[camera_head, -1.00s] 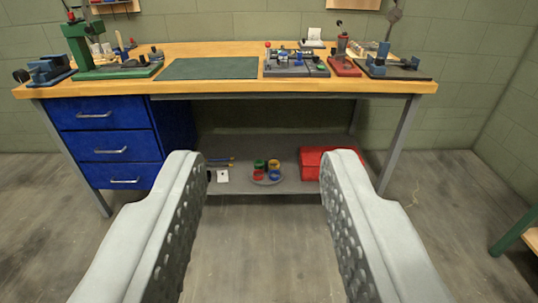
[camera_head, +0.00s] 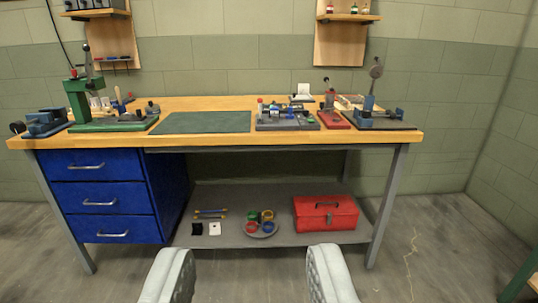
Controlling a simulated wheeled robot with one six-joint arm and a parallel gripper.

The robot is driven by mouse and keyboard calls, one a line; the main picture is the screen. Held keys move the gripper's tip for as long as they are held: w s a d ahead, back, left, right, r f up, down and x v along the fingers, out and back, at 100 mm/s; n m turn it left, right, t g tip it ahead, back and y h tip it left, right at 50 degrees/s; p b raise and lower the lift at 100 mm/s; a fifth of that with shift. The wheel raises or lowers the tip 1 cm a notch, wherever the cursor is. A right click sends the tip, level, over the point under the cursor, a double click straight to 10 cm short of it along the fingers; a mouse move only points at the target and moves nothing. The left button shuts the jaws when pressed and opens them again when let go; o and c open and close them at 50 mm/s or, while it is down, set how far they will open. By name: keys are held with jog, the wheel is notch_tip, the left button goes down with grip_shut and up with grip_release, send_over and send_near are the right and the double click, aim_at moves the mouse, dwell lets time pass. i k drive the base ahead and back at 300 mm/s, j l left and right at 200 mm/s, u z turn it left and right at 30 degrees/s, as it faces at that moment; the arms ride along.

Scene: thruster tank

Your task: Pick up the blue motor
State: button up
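My gripper (camera_head: 245,262) shows at the bottom of the picture, its two grey fingers wide apart with nothing between them. It is well short of the workbench (camera_head: 210,138). A dark grey tray (camera_head: 284,126) on the bench top holds several small parts, some of them blue. The parts are too small to tell which is the blue motor. Red, green, yellow and blue rings or cups (camera_head: 267,215) sit on a round plate on the lower shelf.
A green press (camera_head: 79,98) and a blue vise (camera_head: 46,121) stand at the bench's left, beside a green mat (camera_head: 203,122). A red stand (camera_head: 334,120) and another bench tool (camera_head: 372,117) are at the right. Blue drawers (camera_head: 100,197) and a red toolbox (camera_head: 326,213) are below.

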aim_at(274, 109)
jog(key=i+l, duration=0.8)
jog(key=i, duration=0.15)
jog(key=i+l, duration=0.75)
jog(key=i, duration=0.2)
jog(key=u, duration=0.05)
